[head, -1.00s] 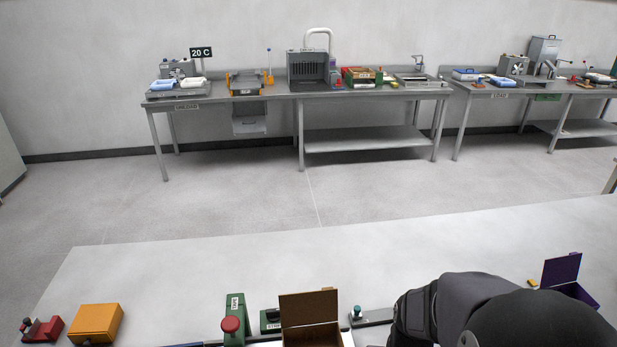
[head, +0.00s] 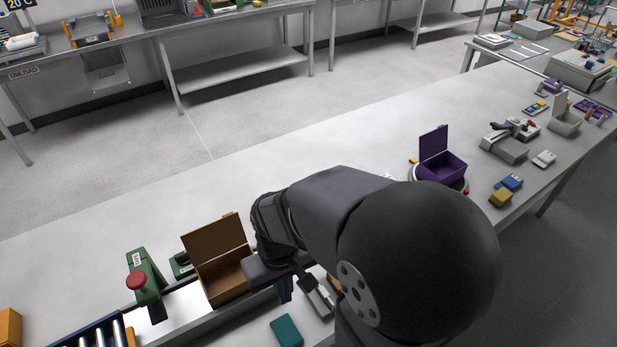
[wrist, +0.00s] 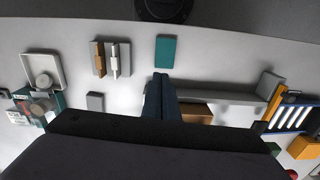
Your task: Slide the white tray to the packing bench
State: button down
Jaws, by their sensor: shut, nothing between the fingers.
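A white shallow tray (wrist: 56,71) shows at the left of the wrist view, with a grey round thing in it. I cannot make out this tray in the head view, where my arm covers part of the bench. My gripper (wrist: 160,76) is shut and empty, its dark blue fingers together over the bench. In the head view the gripper (head: 285,290) is just right of an open cardboard box (head: 226,288). The white tray is apart from the fingers, well to their left in the wrist view. I cannot tell which surface is the packing bench.
A teal block (head: 287,332) lies close to my gripper. A green device with a red knob (head: 147,285) and a roller conveyor (head: 98,335) are at left. An open purple box (head: 441,168) stands beyond my arm. The bench's far middle (head: 300,150) is clear.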

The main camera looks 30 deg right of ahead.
jog(key=w+d+f+m+b, duration=0.2)
jog(key=d+m+b, duration=0.1)
jog(key=d+m, duration=0.4)
jog(key=w+d+f+m+b, duration=0.2)
jog(key=d+m, duration=0.2)
jog(key=d, duration=0.5)
jog(key=w+d+f+m+b, duration=0.2)
jog(key=d+m+b, duration=0.1)
jog(key=d+m, duration=0.4)
jog(key=shift+n, duration=0.4)
jog(key=f, duration=0.3)
jog(key=f+p, duration=0.1)
jog(key=f, duration=0.2)
jog(key=f+p, duration=0.1)
jog(key=f, duration=0.2)
jog(key=shift+d+f, duration=0.15)
jog(key=shift+d, duration=0.25)
jog(key=d+p, duration=0.1)
jog(key=d, duration=0.2)
jog(key=shift+d+f+p, duration=0.15)
jog(key=shift+d+p, duration=0.3)
jog(key=shift+d, duration=0.1)
jog(key=shift+d, duration=0.25)
jog(key=d+b, duration=0.1)
jog(key=d, duration=1.1)
jog(key=shift+d, duration=0.35)
